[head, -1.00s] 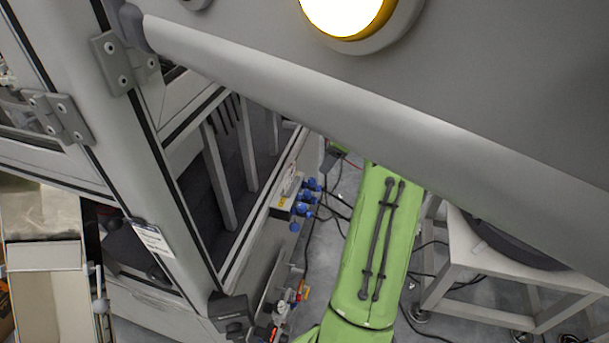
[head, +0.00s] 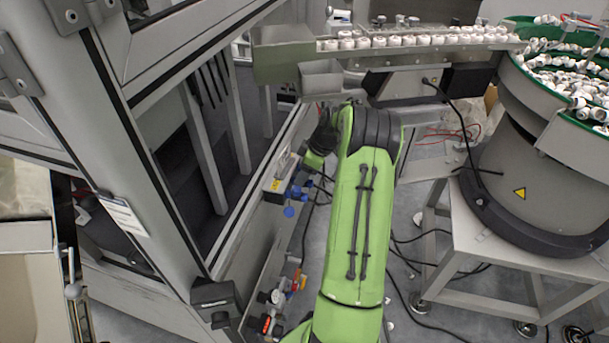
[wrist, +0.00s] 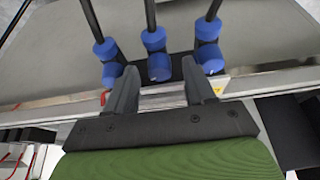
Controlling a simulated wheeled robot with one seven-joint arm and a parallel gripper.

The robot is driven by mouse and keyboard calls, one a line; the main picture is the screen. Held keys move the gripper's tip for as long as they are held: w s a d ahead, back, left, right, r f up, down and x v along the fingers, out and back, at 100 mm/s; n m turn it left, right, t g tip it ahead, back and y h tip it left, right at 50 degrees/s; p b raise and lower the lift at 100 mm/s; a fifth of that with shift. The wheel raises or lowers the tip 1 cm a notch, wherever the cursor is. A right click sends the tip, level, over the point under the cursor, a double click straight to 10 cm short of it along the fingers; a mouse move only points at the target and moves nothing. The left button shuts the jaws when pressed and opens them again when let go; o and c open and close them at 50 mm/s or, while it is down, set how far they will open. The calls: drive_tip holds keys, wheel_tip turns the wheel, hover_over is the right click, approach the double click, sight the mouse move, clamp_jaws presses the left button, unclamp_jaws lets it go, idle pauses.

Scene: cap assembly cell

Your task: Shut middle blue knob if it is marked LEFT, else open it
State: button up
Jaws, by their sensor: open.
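Three blue knobs with black hoses stand in a row in the wrist view. The middle blue knob (wrist: 158,66) is just beyond and between my fingertips, with the left knob (wrist: 112,72) and right knob (wrist: 210,58) outside them. My gripper (wrist: 160,86) is open, and its jaws appear empty. The right fingertip is close to the right knob; I cannot tell whether they touch. In the head view the blue knobs (head: 298,190) sit on a small box on the machine's side, partly hidden by my arm. I cannot read any LEFT marking.
A conveyor track (head: 420,40) with white caps runs across the back. A bowl feeder (head: 510,150) on a white stand (head: 500,235) is at the right. The grey machine frame (head: 120,150) is at the left. Loose cables lie on the floor.

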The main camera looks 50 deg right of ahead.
drive_tip(key=shift+c, duration=0.3)
clamp_jaws()
drive_tip(key=m, duration=0.2)
drive_tip(key=m+h, duration=0.1)
drive_tip(key=m, duration=0.1)
drive_tip(key=shift+a+m+h+b, duration=0.1)
drive_tip(key=shift+m+h+b, duration=0.2)
drive_tip(key=shift+b, duration=0.1)
drive_tip(key=shift+o, duration=0.3)
unclamp_jaws()
drive_tip(key=shift+t, duration=0.3)
drive_tip(key=p+v, duration=0.5)
drive_tip(key=v, duration=1)
drive_tip(key=shift+r, duration=0.35)
